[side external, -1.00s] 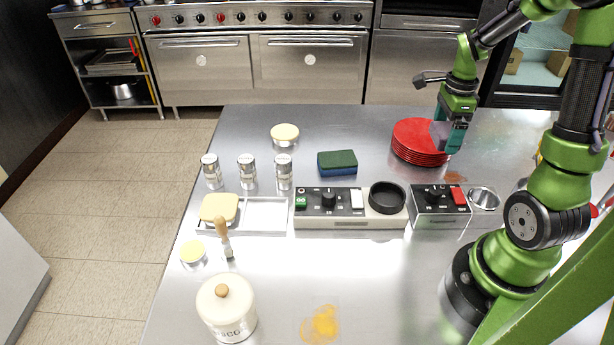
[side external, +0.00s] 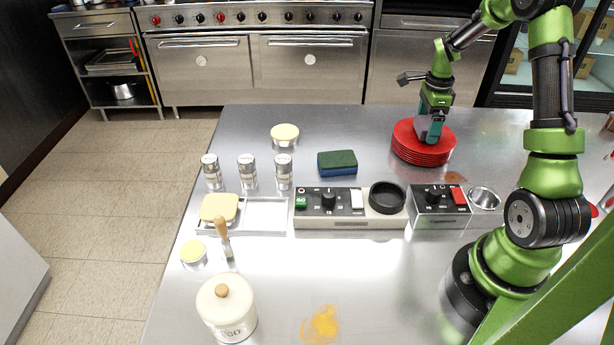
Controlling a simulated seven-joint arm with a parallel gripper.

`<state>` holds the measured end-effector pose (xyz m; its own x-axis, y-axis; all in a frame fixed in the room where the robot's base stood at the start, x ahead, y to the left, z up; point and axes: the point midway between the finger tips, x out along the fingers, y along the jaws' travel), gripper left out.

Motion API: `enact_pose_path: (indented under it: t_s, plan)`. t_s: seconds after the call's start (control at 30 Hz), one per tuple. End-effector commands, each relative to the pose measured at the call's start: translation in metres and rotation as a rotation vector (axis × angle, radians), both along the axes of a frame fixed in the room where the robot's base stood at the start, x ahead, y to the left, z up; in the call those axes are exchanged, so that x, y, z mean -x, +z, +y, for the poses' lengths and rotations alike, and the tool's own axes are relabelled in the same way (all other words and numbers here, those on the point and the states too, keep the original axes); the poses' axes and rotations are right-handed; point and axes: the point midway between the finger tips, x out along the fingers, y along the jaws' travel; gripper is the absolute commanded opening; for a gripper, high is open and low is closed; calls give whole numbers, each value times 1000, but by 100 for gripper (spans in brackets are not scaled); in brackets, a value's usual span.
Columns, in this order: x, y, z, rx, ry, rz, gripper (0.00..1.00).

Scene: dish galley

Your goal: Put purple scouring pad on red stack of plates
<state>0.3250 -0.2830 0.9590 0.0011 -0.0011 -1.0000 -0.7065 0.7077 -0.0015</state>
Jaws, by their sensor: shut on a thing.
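The red stack of plates (side external: 410,154) stands at the back right of the steel table. My gripper (side external: 430,138) points down over the stack, its fingertips low over the top plate. It is shut on the purple scouring pad (side external: 423,124), of which only a small pale purple part shows beside the teal fingers. The rest of the pad is hidden by the fingers. I cannot tell whether the pad touches the top plate.
A green and blue sponge (side external: 338,163) lies left of the stack. In front are a control box with a black ring (side external: 387,198), a box with a red switch (side external: 440,205) and a metal cup (side external: 484,198). Several tins stand further left. Table behind the sponge is clear.

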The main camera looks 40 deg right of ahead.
Motion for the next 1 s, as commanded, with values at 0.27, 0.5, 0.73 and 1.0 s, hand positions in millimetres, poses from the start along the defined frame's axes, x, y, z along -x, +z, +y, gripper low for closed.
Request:
enact_pose_path:
  t_s: [0.27,0.5,0.73,1.0]
  plan:
    - [0,-3,1,-1,1,0,100]
    - [0,-1,0,0,1,0,100]
    - [-1,31,0,4,0,-4,100]
    - [-1,89,0,4,2,-4,100]
